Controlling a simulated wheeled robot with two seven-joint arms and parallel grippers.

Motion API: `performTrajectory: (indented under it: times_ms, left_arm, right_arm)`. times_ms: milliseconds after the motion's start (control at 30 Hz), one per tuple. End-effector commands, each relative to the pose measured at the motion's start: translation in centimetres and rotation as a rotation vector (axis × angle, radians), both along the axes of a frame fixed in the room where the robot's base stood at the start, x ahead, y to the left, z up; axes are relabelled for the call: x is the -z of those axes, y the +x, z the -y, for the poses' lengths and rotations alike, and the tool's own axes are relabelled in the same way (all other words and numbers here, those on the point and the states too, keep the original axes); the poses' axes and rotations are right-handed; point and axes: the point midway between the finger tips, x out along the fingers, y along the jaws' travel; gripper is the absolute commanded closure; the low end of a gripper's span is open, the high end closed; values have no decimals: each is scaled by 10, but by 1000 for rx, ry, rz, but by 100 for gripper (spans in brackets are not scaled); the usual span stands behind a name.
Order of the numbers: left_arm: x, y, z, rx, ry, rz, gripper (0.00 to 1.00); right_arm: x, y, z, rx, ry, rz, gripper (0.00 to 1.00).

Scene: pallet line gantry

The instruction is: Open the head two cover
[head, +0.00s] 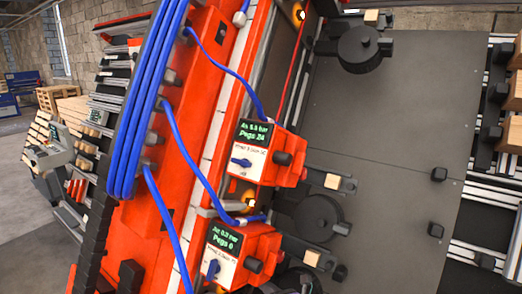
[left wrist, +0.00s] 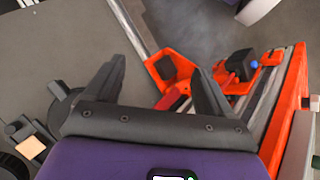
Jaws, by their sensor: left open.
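Two orange head units hang on the red-orange gantry beam in the head view. The upper unit (head: 267,152) has a green-text screen reading Pegs 24, a blue knob and a dark round knob. The lower unit (head: 243,255) has a screen reading Pegs 0 and the same kind of knobs. Their small labels are too blurred to tell which is head two, and I cannot make out a cover for certain. My left gripper (left wrist: 157,68) is open and empty in the left wrist view, with an orange bracket (left wrist: 158,82) beyond its fingers. My right gripper is in neither view.
Blue hoses (head: 146,95) run along the beam and loop down to the units. Dark round discs (head: 318,218) and arms stand beside the units. A grey flat panel (head: 395,130) lies to the right. In the left wrist view, an orange rail (left wrist: 285,95) runs at the right.

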Motion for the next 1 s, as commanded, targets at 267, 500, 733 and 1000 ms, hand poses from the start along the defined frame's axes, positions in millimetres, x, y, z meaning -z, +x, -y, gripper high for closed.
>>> performTrajectory:
  times_ms: [267, 500, 733, 1000]
  left_arm:
    - [1, 0, 0, 0, 0, 0, 17]
    - [-2, 0, 0, 0, 0, 0, 17]
    - [-5, 0, 0, 0, 0, 0, 17]
    - [-8, 0, 0, 0, 0, 0, 17]
  right_arm:
    - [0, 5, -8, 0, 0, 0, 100]
    - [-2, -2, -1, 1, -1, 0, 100]
    - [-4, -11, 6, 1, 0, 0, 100]
    - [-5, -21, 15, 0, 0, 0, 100]
